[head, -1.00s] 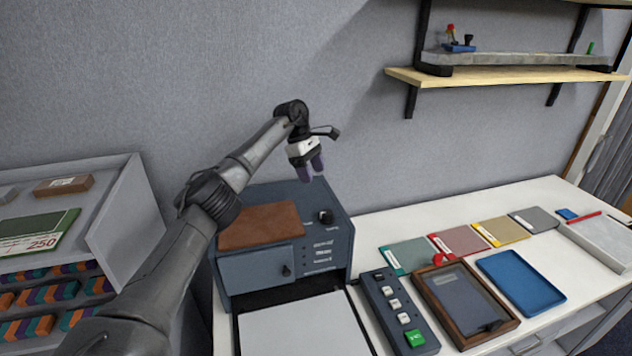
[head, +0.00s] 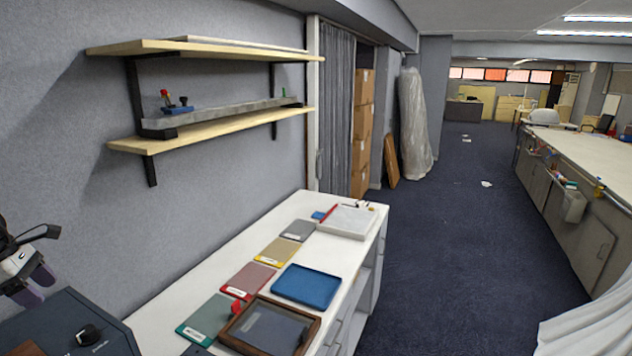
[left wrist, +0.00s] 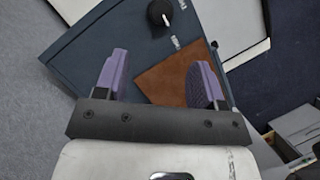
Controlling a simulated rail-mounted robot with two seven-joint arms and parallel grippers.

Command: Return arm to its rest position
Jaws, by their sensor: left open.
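My left gripper (head: 36,284) shows at the left edge of the head view, above the dark blue-grey box (head: 62,330) with a black knob. Its purple fingers are apart with nothing between them. In the left wrist view the open gripper (left wrist: 158,82) hangs over the same box (left wrist: 112,38), with the brown pad (left wrist: 170,82) on its top seen between and beyond the fingers. I cannot tell the exact height above the box. Most of my left arm is out of the head view. My right gripper is in neither view.
A white counter (head: 165,308) holds coloured cards, a blue tray (head: 306,285) and a wooden frame (head: 268,327). Wooden shelves (head: 210,130) project from the wall above. A dark carpeted aisle (head: 450,230) lies open to the right, with a long table (head: 600,165) beyond it.

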